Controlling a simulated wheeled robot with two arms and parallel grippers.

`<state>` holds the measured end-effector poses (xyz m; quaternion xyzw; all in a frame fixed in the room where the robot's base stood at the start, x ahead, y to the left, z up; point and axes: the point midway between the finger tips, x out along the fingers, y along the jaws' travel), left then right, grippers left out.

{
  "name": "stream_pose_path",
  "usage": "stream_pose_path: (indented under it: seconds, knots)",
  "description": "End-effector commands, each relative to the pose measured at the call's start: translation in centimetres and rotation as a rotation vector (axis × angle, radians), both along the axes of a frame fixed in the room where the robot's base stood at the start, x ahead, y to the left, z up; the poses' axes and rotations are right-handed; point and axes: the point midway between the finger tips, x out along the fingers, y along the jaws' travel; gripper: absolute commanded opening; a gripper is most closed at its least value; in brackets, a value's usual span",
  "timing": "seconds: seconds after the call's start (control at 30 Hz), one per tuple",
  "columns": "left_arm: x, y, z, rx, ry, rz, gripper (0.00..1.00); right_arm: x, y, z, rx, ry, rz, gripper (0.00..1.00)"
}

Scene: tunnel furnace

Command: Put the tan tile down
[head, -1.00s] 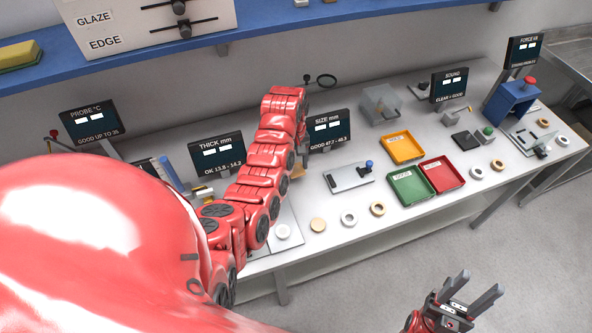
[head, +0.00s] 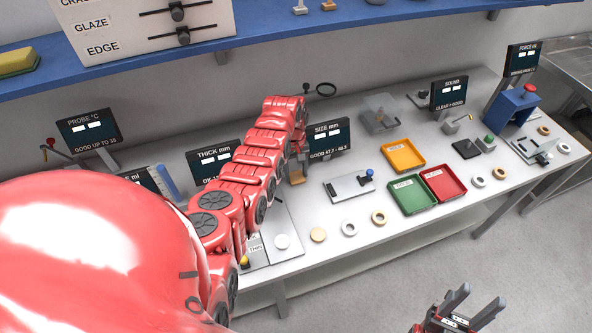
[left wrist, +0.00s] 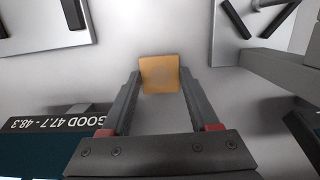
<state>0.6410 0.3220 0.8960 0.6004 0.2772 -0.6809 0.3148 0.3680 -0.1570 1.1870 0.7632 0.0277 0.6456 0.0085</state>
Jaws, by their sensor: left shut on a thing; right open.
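The tan tile (left wrist: 159,74) is a small square plate between the fingertips of my left gripper (left wrist: 159,82) in the left wrist view. My left gripper is shut on it. In the head view the tile (head: 297,178) shows partly behind my left gripper (head: 299,160), over the bench in front of the SIZE display (head: 328,138). I cannot tell whether it touches the bench top. My right gripper (head: 474,303) is open and empty, away from the bench at the lower right.
Orange (head: 403,155), green (head: 410,195) and red (head: 443,182) trays stand to the right. The blue shelf (head: 262,32) runs above. White bench top is bare around the tile.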

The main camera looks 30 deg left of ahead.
Motion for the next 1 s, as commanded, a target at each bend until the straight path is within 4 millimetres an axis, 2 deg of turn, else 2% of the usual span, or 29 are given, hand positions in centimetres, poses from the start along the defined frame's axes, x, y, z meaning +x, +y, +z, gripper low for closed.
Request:
stream_pose_path:
  seconds: [0.23, 0.27, 0.4, 0.43, 0.83, 1.0]
  knots:
    - [0.1, 0.0, -0.4, 0.001, -0.002, 0.000, 0.00, 0.0, 0.0, -0.4, 0.000, 0.000, 0.000, 0.50]
    - [0.1, 0.0, -0.3, 0.001, -0.002, 0.000, 0.63, 0.0, 0.0, -0.4, 0.000, 0.000, 0.000, 0.50]
    - [0.1, 0.0, -0.2, 0.001, -0.002, 0.000, 0.88, 0.0, 0.0, -0.3, 0.000, 0.000, 0.000, 0.50]
    - [0.1, 0.0, -0.2, 0.001, -0.002, 0.000, 0.91, 0.0, 0.0, -0.3, 0.000, 0.000, 0.000, 0.50]
    - [0.2, 0.1, 0.3, 0.002, -0.004, 0.000, 0.91, 0.0, 0.0, -0.2, 0.000, 0.000, 0.000, 0.50]
    - [0.5, 0.3, 2.2, 0.003, -0.009, 0.001, 0.91, 0.0, 0.0, -0.9, 0.000, 0.000, 0.000, 0.50]
